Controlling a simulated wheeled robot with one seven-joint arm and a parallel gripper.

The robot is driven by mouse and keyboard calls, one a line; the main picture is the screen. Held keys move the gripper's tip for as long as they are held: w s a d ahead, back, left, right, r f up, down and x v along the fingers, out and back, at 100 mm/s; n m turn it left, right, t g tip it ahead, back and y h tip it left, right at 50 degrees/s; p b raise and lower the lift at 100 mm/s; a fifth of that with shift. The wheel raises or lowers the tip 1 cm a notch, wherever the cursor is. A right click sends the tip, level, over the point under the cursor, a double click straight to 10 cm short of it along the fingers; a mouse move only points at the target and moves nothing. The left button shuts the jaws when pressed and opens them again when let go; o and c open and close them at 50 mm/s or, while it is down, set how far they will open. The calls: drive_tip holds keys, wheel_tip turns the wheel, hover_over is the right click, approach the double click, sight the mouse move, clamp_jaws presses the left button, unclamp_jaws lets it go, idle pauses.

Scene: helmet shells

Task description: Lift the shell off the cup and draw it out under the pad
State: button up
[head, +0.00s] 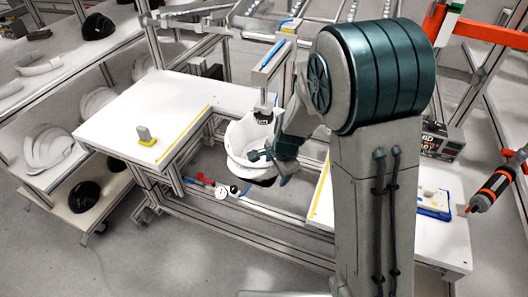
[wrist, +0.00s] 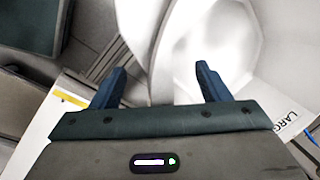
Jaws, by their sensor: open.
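The white helmet shell (head: 243,135) stands in the gap between the white tabletops in the head view. A dark edge shows under it; the cup itself is hidden. The pad (head: 263,110) hangs from an upright press just above and partly in front of the shell's top; whether they touch I cannot tell. My gripper (head: 257,155) is at the shell's right front, close to its lower rim. In the wrist view my gripper (wrist: 162,68) has its two blue fingers wide apart, with the white shell (wrist: 205,45) filling the view beyond them. Contact is unclear.
A gauge (head: 221,191) and red-handled valve (head: 205,180) sit low before the shell. A right tabletop (head: 445,240) and an orange-black tool (head: 494,187) flank my arm.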

drive_tip(key=shift+c, duration=0.2)
clamp_jaws()
drive_tip(key=shift+r, duration=0.15)
drive_tip(key=shift+r+p, duration=0.85)
drive_tip(key=shift+r, duration=0.1)
drive_tip(key=shift+r+p, duration=0.8)
drive_tip(key=shift+p, duration=0.05)
